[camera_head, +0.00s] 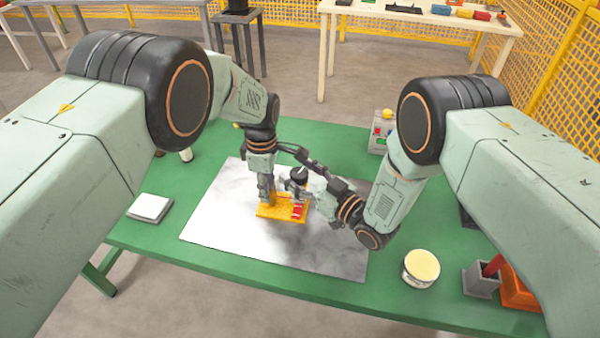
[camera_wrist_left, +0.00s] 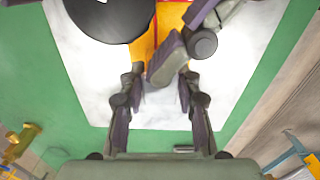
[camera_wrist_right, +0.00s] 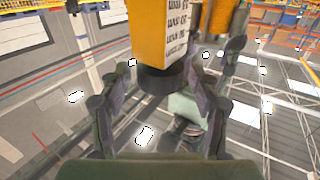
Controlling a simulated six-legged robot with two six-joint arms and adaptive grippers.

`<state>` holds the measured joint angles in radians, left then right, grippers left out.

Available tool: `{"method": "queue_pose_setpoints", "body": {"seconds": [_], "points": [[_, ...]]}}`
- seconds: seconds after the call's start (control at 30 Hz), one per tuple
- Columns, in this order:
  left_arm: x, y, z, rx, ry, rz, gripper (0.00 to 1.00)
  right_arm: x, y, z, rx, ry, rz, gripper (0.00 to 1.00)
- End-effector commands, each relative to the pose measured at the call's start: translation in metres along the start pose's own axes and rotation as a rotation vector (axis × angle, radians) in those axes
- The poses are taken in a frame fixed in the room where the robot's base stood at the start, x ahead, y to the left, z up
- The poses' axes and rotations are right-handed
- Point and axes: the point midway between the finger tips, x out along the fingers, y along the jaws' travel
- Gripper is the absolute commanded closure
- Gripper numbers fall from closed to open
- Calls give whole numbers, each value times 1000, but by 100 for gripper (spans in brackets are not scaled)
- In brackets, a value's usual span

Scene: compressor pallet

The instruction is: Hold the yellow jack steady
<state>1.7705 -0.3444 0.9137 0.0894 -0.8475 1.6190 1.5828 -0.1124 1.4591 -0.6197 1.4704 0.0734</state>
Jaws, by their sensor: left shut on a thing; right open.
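The yellow jack (camera_head: 268,211) lies on the pale metal sheet in the middle of the green table, with red parts on its right side. My left gripper (camera_head: 266,194) reaches down from above and is shut on its left part. In the left wrist view the yellow jack (camera_wrist_left: 170,20) shows at the top, beyond the fingertips (camera_wrist_left: 160,85). My right gripper (camera_head: 302,184) is open, low beside the jack's right side. In the right wrist view a yellow block with black print (camera_wrist_right: 150,35) and a dark round end stands at the open fingers (camera_wrist_right: 160,85). Whether they touch is unclear.
The pale sheet (camera_head: 225,235) lies under the jack. A white pad (camera_head: 150,207) lies at left. A round tin (camera_head: 421,267), a grey holder (camera_head: 481,280) and an orange bin (camera_head: 518,290) stand at right. A button box (camera_head: 380,135) stands at the back.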

Motion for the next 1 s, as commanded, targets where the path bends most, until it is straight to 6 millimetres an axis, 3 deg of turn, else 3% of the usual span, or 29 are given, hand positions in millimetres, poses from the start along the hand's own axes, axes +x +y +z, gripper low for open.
{"method": "queue_pose_setpoints", "body": {"seconds": [0.07,0.7,1.0], "points": [[0,0,0,0,0,1,100,0,0,0,0,0,0,39],[0,0,0,0,0,1,100,0,0,0,0,0,0,93],[0,0,0,0,0,1,100,1,-2,0,2,2,81,93]]}}
